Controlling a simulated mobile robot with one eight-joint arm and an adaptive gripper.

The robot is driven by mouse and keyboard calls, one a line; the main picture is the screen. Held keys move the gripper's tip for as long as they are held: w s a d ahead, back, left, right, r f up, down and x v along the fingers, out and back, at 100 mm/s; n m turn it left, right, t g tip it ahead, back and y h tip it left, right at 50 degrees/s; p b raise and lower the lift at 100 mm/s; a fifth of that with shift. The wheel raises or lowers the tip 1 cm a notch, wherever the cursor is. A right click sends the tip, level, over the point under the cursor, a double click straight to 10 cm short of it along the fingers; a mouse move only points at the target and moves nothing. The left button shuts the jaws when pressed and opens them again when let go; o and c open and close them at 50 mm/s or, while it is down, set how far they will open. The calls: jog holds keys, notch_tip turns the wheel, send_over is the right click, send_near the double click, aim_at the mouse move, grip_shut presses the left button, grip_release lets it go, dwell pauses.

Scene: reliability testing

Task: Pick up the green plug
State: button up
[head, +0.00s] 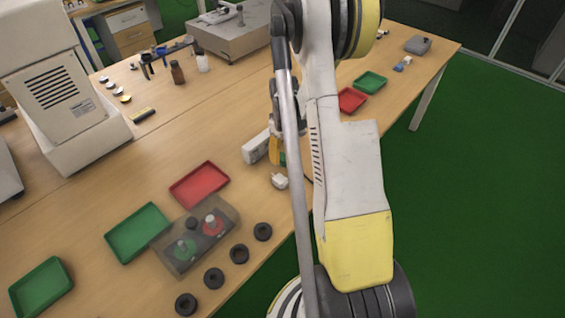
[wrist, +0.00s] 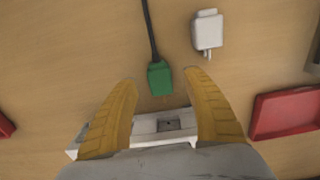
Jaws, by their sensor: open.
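The green plug (wrist: 160,78) lies on the wooden table in the wrist view, with a dark cord running up from it. My gripper (wrist: 166,90) is open, its two yellow fingers apart. The plug lies between and slightly beyond the fingertips, and nothing is held. A white socket block (wrist: 168,124) lies below the plug, partly hidden behind my fingers. In the head view my arm hides most of this spot; a yellow finger of my gripper (head: 274,150) shows beside the white block (head: 256,146). A bit of green shows by the finger there.
A white adapter (wrist: 207,31) lies right of the plug's cord, also visible in the head view (head: 280,181). A red tray (wrist: 285,112) is at the right. In the head view, a red tray (head: 199,185), a green tray (head: 137,232) and a clear box (head: 230,207) stand left of my arm.

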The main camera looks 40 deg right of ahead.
aim_at(284, 157)
notch_tip(284, 157, down, 3)
jog(key=shift+f+b, duration=0.1)
jog(key=shift+b, duration=0.35)
grip_shut()
jog(key=c, duration=1.3)
grip_release()
jog(key=shift+r, duration=0.25)
grip_shut()
notch_tip(284, 157, up, 4)
jog(key=p, duration=0.2)
jog(key=shift+r+p, duration=0.2)
jog(key=shift+p, duration=0.1)
jog(key=s+d+r+p, duration=0.3)
jog(key=s+d+r, duration=0.2)
jog(key=s, duration=0.5)
jog(key=shift+s+d+r, duration=0.2)
jog(key=shift+s+r, duration=0.05)
jog(key=shift+r, duration=0.45)
